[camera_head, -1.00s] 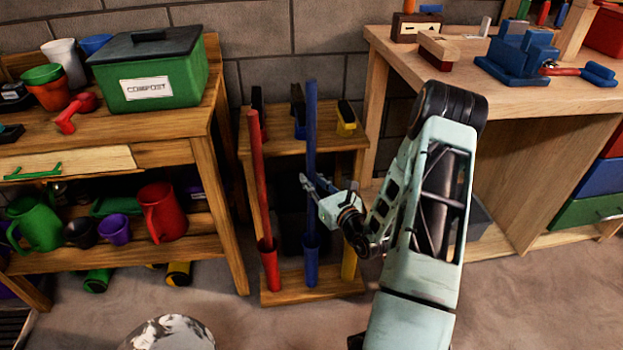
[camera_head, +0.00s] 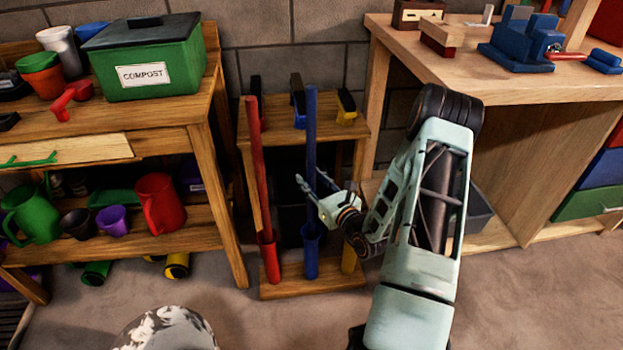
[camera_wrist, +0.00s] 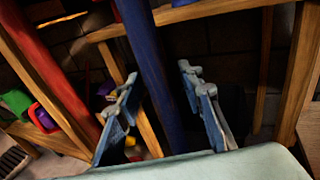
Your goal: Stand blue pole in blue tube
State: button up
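The blue pole (camera_head: 311,120) stands upright with its lower end inside the blue tube (camera_head: 311,252) on the low wooden rack. My gripper (camera_head: 311,181) is at the pole's lower half, above the tube. In the wrist view the blue pole (camera_wrist: 150,70) passes between the two fingers of my gripper (camera_wrist: 158,76), with gaps visible on both sides, so the gripper is open around it. The tube's inside is hidden, so I cannot see how deep the pole sits.
A red pole (camera_head: 257,165) stands in a red tube (camera_head: 269,256) just left. A yellow tube (camera_head: 348,260) is partly hidden to the right. The rack (camera_head: 310,283) sits between a shelf bench with a green compost box (camera_head: 147,60) and a wooden workbench (camera_head: 470,75).

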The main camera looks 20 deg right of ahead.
jog(key=s+d, duration=0.1)
jog(key=s, duration=1.1)
jog(key=shift+r, duration=0.4)
jog(key=shift+d, duration=0.1)
